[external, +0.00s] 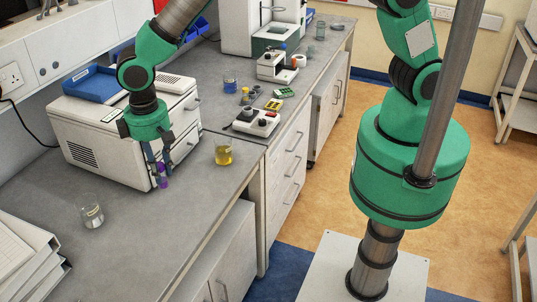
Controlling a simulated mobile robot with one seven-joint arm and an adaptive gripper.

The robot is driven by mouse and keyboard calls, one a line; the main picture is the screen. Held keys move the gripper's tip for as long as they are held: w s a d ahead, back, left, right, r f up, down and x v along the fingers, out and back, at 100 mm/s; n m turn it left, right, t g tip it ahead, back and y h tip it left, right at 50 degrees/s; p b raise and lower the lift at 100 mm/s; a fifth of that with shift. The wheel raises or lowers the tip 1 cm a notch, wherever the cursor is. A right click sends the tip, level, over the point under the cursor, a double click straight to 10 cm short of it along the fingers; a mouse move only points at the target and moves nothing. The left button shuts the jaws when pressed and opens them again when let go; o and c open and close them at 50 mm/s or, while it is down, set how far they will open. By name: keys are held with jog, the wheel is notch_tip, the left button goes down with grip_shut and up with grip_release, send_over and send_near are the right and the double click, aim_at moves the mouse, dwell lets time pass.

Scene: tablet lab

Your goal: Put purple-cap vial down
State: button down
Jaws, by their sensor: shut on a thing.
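My gripper (158,174) is in the external view, pointing down close in front of the white boxy instrument on the bench. Its fingers are shut on a small purple-cap vial (162,170), of which purple parts show between and beside the fingers. The vial looks roughly upright. The fingers hide part of it, and I cannot tell whether its bottom touches the grey bench top (150,225).
The white instrument (110,135) is close behind. A small white device (256,123) stands farther back. Bench between the beakers is clear.

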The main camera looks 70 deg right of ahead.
notch_tip(320, 180, down, 14)
dwell(0.3)
jog(key=shift+a+f, duration=0.1)
jog(key=w+a, duration=0.3)
jog(key=w, duration=0.1)
jog(key=w+a+f+p, duration=0.1)
jog(key=w+a, duration=0.2)
jog(key=w, duration=0.1)
jog(key=w+a+p, duration=0.1)
jog(key=w+a, duration=0.2)
jog(key=w, duration=0.1)
jog(key=shift+w+a+f, duration=0.1)
jog(key=shift+w+f, duration=0.05)
jog(key=shift+f, duration=0.05)
dwell(0.6)
jog(key=shift+w+a, duration=0.1)
jog(key=shift+w, duration=0.05)
jog(key=shift+w+a+f+p, duration=0.1)
jog(key=shift+f+p, duration=0.65)
jog(key=shift+f, duration=1.05)
jog(key=shift+f, duration=0.15)
